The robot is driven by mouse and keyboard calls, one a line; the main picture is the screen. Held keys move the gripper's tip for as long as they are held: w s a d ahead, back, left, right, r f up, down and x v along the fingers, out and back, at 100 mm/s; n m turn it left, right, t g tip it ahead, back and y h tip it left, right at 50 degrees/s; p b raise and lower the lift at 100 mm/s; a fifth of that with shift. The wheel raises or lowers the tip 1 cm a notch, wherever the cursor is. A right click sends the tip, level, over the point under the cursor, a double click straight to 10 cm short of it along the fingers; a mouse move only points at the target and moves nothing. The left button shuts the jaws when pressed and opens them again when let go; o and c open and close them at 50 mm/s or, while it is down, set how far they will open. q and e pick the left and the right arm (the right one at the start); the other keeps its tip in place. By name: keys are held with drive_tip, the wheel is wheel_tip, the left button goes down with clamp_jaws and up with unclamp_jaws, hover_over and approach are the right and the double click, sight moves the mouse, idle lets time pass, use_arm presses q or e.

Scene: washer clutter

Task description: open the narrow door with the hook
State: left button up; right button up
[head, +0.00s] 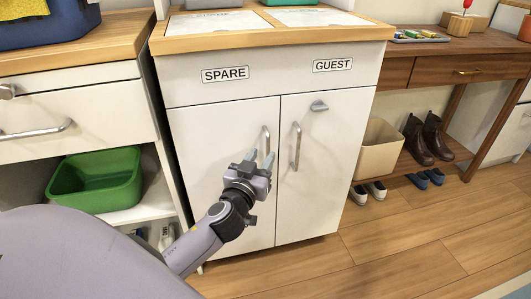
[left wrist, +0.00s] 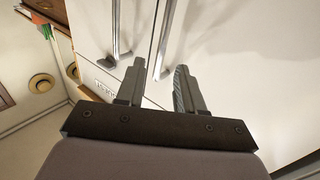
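The cabinet has two closed white doors. The right door (head: 320,170), under the GUEST label, looks narrower and carries a small metal hook (head: 319,106) near its top. Its upright bar handle (head: 296,146) is near its left edge. The wider left door (head: 205,150) has its own bar handle (head: 265,140) near the seam. My left gripper (head: 260,160) is open in front of the left door, close to that handle. In the left wrist view, one bar handle (left wrist: 163,45) shows between the open fingers; contact cannot be told. My right gripper is not in view.
A drawer unit with a green bin (head: 95,180) stands at the left. The wooden floor before the right door is clear.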

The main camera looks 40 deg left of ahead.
sight(267, 148)
use_arm(q)
drive_tip(key=shift+x, duration=1.95)
clamp_jaws()
